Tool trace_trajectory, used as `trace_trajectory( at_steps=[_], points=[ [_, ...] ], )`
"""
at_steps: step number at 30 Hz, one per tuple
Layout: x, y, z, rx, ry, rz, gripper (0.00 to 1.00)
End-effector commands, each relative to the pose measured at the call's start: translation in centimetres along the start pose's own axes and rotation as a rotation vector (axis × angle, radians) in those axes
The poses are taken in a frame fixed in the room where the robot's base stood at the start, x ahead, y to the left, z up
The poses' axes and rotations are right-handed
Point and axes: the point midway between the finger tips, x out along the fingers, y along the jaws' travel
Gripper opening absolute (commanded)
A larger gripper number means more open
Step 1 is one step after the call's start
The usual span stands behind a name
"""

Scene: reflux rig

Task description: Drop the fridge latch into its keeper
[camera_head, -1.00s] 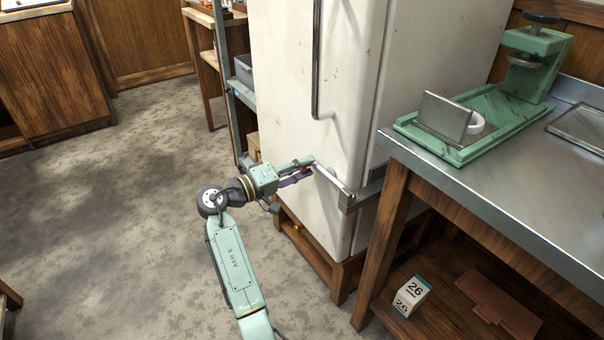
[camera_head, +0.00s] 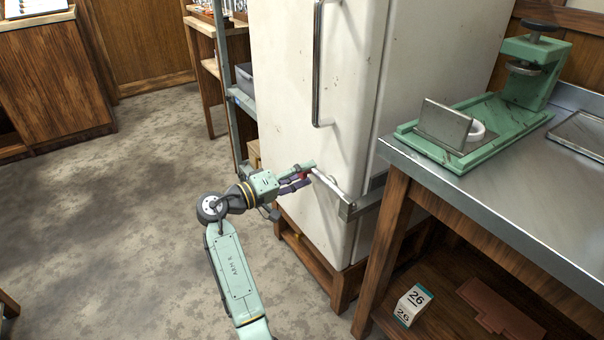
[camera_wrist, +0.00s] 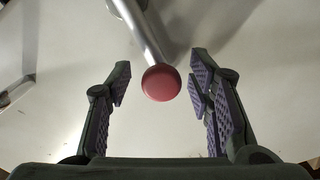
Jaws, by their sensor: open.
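The fridge latch is a metal bar (camera_head: 328,185) with a red knob at its left end, low on the white fridge door. Its right end meets a metal bracket (camera_head: 352,208) near the door's edge. In the wrist view the bar (camera_wrist: 140,30) runs in from the top to the red knob (camera_wrist: 161,83). My gripper (camera_wrist: 160,80) is open, with one finger on each side of the knob and a gap on both sides. In the head view my gripper (camera_head: 308,174) is at the knob end and partly hides it. I cannot tell which part is the keeper.
The fridge (camera_head: 345,60) has a long vertical handle (camera_head: 316,70) above the latch. A metal-topped bench (camera_head: 480,190) with a green press (camera_head: 470,130) stands close on the right. A shelf rack (camera_head: 236,100) stands left of the fridge. The floor at left is clear.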

Motion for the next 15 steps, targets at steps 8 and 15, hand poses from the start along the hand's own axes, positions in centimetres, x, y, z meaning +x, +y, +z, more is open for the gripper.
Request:
trace_trajectory(
  at_steps=[8,15],
  points=[
    [-0.3,-0.1,0.0,-0.001,0.001,-0.001,0.48],
    [-4.1,-0.1,-0.1,-0.001,0.004,-0.002,0.48]
  ],
)
